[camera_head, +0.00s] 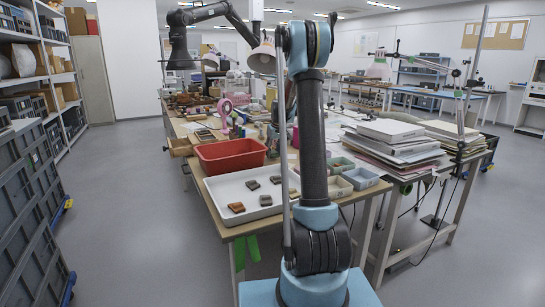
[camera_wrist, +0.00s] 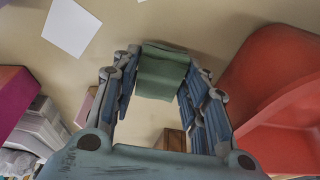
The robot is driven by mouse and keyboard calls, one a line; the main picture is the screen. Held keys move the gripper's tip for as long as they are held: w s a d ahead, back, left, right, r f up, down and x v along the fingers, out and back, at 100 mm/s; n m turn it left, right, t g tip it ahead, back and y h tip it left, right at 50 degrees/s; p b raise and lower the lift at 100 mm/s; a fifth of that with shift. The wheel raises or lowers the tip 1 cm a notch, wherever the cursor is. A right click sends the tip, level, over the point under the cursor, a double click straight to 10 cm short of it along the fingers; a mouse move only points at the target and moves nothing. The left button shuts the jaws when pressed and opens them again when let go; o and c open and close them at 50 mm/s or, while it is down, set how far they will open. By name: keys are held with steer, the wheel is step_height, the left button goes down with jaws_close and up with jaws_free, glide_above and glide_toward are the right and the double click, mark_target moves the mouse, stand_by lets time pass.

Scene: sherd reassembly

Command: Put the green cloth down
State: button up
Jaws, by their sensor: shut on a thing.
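In the wrist view my gripper (camera_wrist: 161,66) is shut on the green cloth (camera_wrist: 163,78), a folded dull-green piece held between the two fingertips. The beige tabletop (camera_wrist: 225,25) lies beyond the cloth. I cannot tell how far above it the cloth is, or whether it touches. In the head view my arm rises in front of the table, and I cannot make out the gripper or the held cloth there.
A red bin (camera_head: 231,155) stands behind a white tray (camera_head: 222,187) with several sherds; the bin also shows at the right of the wrist view (camera_wrist: 285,85). A white sheet (camera_wrist: 71,27) lies at the upper left there. Paper stacks (camera_head: 392,140) stand on the right.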

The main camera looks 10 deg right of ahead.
steer(key=shift+f, duration=0.7)
steer(key=o, duration=1.2)
steer(key=v, duration=1.2)
